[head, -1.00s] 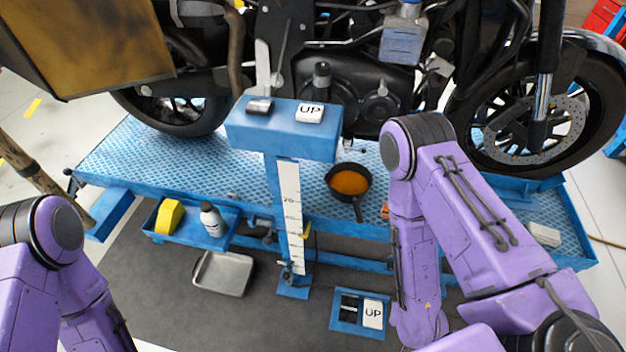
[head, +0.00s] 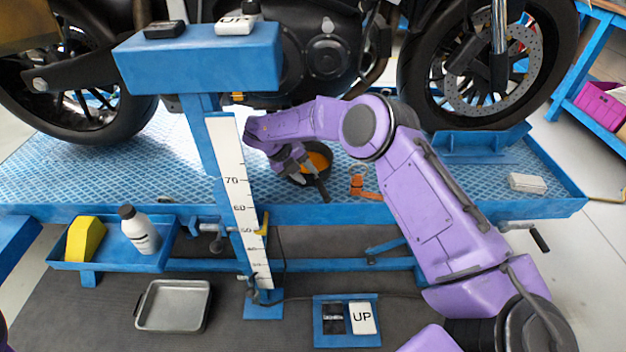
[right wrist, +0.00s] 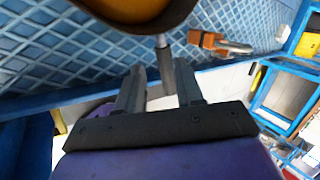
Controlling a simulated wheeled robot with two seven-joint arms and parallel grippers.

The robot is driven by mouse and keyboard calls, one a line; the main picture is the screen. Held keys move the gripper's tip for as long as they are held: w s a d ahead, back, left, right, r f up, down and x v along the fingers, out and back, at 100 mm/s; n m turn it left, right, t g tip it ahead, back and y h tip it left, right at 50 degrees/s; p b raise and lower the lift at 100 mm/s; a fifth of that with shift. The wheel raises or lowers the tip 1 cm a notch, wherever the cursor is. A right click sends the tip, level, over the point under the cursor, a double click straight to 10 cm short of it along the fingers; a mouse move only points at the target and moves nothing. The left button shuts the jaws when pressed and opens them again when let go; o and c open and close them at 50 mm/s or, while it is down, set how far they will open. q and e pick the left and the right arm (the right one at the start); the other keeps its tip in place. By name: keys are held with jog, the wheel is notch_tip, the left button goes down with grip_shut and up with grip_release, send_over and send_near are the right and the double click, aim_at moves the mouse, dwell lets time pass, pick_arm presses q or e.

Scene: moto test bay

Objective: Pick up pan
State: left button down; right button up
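The pan (head: 319,159) is dark with an orange inside and rests on the blue lift platform. Its handle points toward the platform's front edge. My right gripper (head: 300,172) is beside the pan, partly hidden by my own arm. In the right wrist view the pan (right wrist: 130,8) is cut off at the top, and its handle reaches down toward my right gripper (right wrist: 158,84). The two fingers are apart, with the handle's end showing between them, nearer the right finger. Whether they touch it I cannot tell. My left gripper is out of view.
The blue platform (head: 80,165) carries a motorcycle (head: 325,50) behind the pan. An orange tool (head: 362,185) lies right of the pan. A blue post with a white scale (head: 238,200) stands left. A side tray holds a yellow block (head: 85,238) and a bottle (head: 139,230).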

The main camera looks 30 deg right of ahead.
aim_at(317, 181)
jog(key=x, duration=0.9)
jog(key=shift+d+r, duration=0.15)
jog(key=shift+d, duration=0.05)
grip_shut()
